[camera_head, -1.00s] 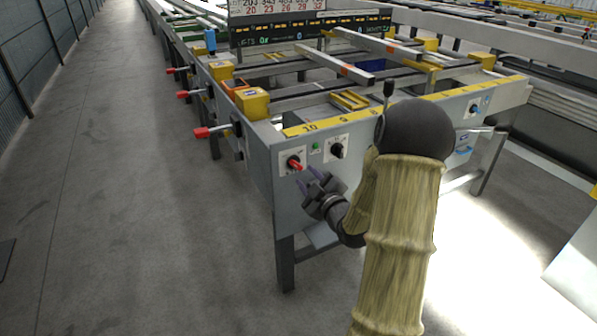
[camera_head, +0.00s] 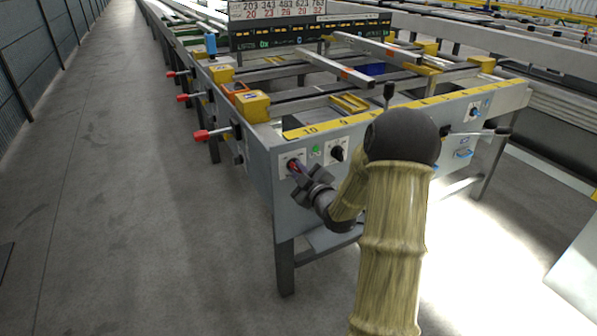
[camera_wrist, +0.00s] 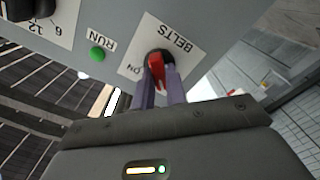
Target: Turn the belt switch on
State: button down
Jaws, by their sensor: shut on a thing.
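The belt switch (camera_wrist: 156,66) is a red handle on a dark round base, on a white plate marked BELTS and ON. In the head view the switch plate (camera_head: 287,159) sits at the left end of the grey front panel, and the handle is mostly hidden by my fingers. My gripper (camera_head: 297,170) reaches the switch from the front right. In the wrist view my gripper's two purple fingers (camera_wrist: 159,88) are shut on the red handle, one on each side. The handle points nearly along the fingers, and its exact setting is hard to read.
A green RUN light (camera_wrist: 96,54) and a black knob (camera_head: 337,154) sit close to the right of the switch in the head view. Red-handled levers (camera_head: 202,135) stick out on the table's left side. The floor at the left is clear.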

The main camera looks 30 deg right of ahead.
jog(key=shift+m, duration=0.4)
jog(key=m+p, duration=0.2)
jog(key=m, duration=0.1)
jog(key=shift+r+m, duration=0.1)
jog(key=shift+m, duration=0.2)
jog(key=shift+d+m+p, duration=0.15)
jog(key=shift+m+p, duration=1.75)
jog(key=shift+m, duration=1.5)
jog(key=shift+d+m+p, duration=0.15)
jog(key=shift+m+p, duration=1.75)
jog(key=shift+m, duration=1.5)
jog(key=shift+f, duration=0.2)
jog(key=c, duration=1.4)
grip_release()
jog(key=shift+c, duration=0.2)
jog(key=shift+s, duration=0.15)
